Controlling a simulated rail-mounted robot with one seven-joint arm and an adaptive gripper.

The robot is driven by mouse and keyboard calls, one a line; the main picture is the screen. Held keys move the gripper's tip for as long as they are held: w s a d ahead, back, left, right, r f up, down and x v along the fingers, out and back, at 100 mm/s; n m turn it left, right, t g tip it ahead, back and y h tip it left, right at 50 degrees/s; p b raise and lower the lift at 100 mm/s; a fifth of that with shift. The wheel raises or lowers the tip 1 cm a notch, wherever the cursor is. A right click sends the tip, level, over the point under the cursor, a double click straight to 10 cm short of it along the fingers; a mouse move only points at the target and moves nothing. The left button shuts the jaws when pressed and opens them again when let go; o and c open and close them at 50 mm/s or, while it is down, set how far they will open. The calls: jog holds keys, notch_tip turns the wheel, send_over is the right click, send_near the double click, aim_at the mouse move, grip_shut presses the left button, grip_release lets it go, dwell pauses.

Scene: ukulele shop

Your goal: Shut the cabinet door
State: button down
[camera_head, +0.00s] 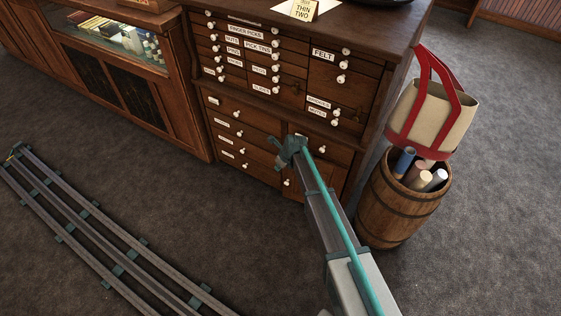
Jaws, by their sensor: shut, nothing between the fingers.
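The dark wooden cabinet (245,98) stands at the top middle, full of small labelled drawers with white knobs. Its cabinet door seems to be the low panel (335,176) at the bottom right of the front, with a white knob (287,183) at its left. It looks close to flush with the front; I cannot tell whether a gap remains. My arm crosses in front and hides much of it. My gripper (281,162) is at the arm's far end, in front of the panel's upper left. It is small in view, shut and empty; I cannot tell if it touches the cabinet.
A barrel (400,212) with rolled tubes stands right of the cabinet, with a cream and red bag (432,110) above it. A glass display counter (112,42) adjoins at left. Rails (90,228) cross the carpet at lower left. The carpet before the cabinet is clear.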

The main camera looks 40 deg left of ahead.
jog(key=s+d+r, duration=0.1)
jog(key=s+r, duration=0.2)
jog(key=r, duration=0.6)
jog(key=s+a+f+y+b, duration=0.1)
jog(key=s+a+f+b, duration=0.1)
jog(key=s+f+b, duration=0.4)
jog(key=s+a+f+b, duration=0.3)
jog(key=s+f+b, duration=0.2)
jog(key=f+b, duration=0.35)
jog(key=s+a+f+m+t+y+b, duration=0.1)
jog(key=s+a+f+y+b, duration=0.2)
jog(key=b, duration=0.4)
jog(key=s+a+t+y+b, duration=0.1)
jog(key=s+a+y+b, duration=0.25)
jog(key=a+b, duration=0.2)
jog(key=w+d+r+m+t+h+b, duration=0.3)
jog(key=w+d+m+t, duration=0.3)
jog(key=d+t, duration=0.1)
jog(key=w+d+r+m+t+h+b, duration=0.2)
jog(key=w+d+m+t+h, duration=0.1)
jog(key=w+d+m+t, duration=0.45)
jog(key=b+x, duration=0.5)
jog(key=x, duration=0.8)
jog(key=shift+a+r+n, duration=0.2)
jog(key=shift+a+n, duration=0.15)
